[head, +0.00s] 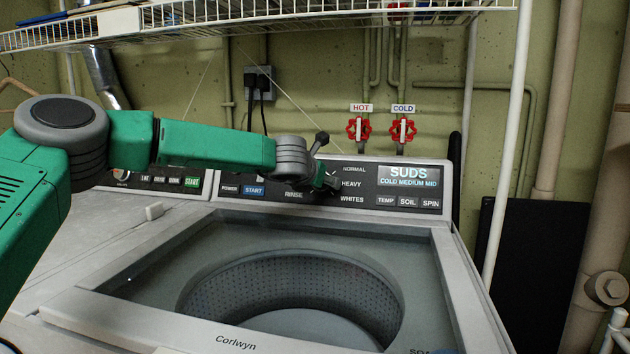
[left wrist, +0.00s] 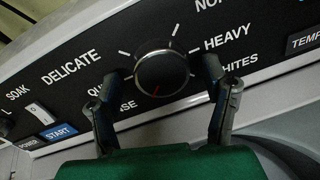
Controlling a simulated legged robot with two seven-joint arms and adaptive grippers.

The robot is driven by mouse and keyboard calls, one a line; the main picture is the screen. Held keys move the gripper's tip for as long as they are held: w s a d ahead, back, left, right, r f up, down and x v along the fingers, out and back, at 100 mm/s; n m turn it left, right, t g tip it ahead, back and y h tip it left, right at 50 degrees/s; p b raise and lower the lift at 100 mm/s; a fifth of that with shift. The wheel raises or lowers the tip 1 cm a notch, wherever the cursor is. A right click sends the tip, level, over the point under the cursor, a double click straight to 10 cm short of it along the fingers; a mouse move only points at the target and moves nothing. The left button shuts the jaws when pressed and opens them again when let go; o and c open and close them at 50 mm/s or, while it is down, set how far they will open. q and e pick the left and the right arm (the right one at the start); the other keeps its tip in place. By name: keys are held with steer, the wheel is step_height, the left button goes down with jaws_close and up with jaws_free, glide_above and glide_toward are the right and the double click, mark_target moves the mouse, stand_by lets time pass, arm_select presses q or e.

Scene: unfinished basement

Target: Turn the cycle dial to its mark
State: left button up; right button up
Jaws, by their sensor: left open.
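The cycle dial (left wrist: 163,68) is a round dark knob with a bright rim on the washer's black control panel (left wrist: 75,92). Its red pointer line is on the lower part of its face, pointing down and slightly left. Labels around it include SOAK, DELICATE, HEAVY, WHITES and a partly hidden RINSE. My left gripper (left wrist: 163,76) is open, with one finger on each side of the dial; I cannot tell whether either touches it. In the head view my left gripper (head: 328,183) is at the panel and mostly hides the dial. My right gripper is not in view.
The washer's tub (head: 290,285) is open below the panel. A display (head: 408,176) reads SUDS, COLD MEDIUM MID. Red HOT (head: 359,130) and COLD (head: 402,130) valves are on the wall behind. A wire shelf (head: 260,20) hangs above.

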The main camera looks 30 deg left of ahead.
arm_select(q)
steer(key=v, duration=1.1)
steer(key=shift+f, duration=0.2)
steer(key=shift+s+f, duration=0.1)
steer(key=shift+s, duration=0.1)
